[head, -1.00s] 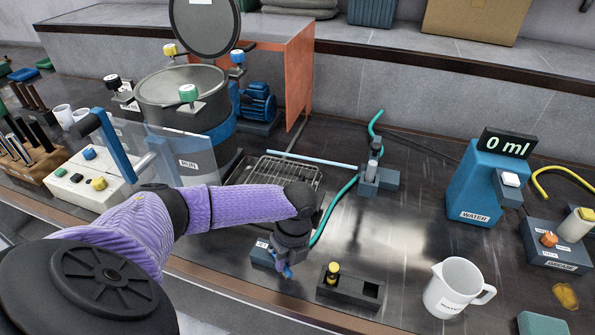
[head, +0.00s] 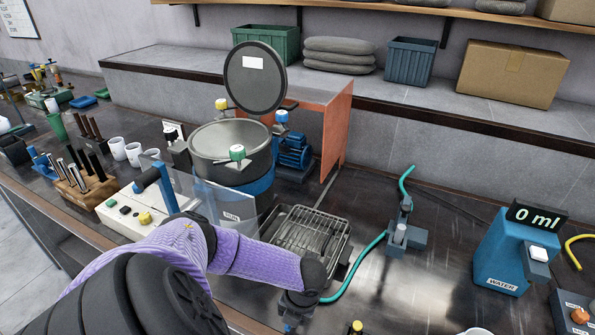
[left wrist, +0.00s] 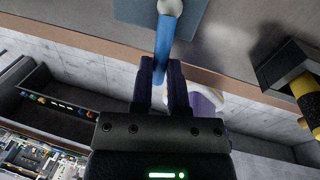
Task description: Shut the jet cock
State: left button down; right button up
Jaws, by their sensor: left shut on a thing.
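The jet cock's blue lever (left wrist: 162,48) runs between my left gripper's fingers in the left wrist view, with a pale round pivot at its far end on a blue-grey block (left wrist: 196,12). My left gripper (left wrist: 160,72) is shut on this lever. In the head view my left gripper (head: 291,324) is at the bottom edge, and my own wrist mostly hides the cock. A teal hose (head: 355,272) runs from there toward the nozzle stand (head: 405,236). No pale blue jet shows at the nozzle. My right gripper is not in view.
A wire-rack tray (head: 308,235) lies beyond my left forearm, with the mill drum (head: 232,160) and its raised lid behind. A clear shield stands close to my arm. The blue water dispenser (head: 503,250) reads 0 ml. The bench right of the hose is mostly clear.

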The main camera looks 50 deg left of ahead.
pick_arm(q)
jog(key=shift+s+a+m, duration=0.15)
jog(key=shift+m, duration=0.25)
dwell(0.3)
jog(key=c, duration=0.6)
grip_release()
jog(key=shift+r, duration=0.15)
jog(key=r+p, duration=0.1)
jog(key=r, duration=0.2)
jog(key=d+r, duration=0.1)
jog(key=r, duration=0.2)
jog(key=w+r+p, duration=0.1)
jog(key=r, duration=0.2)
jog(key=shift+d+r+p, duration=0.25)
jog(key=shift+d+p, duration=0.1)
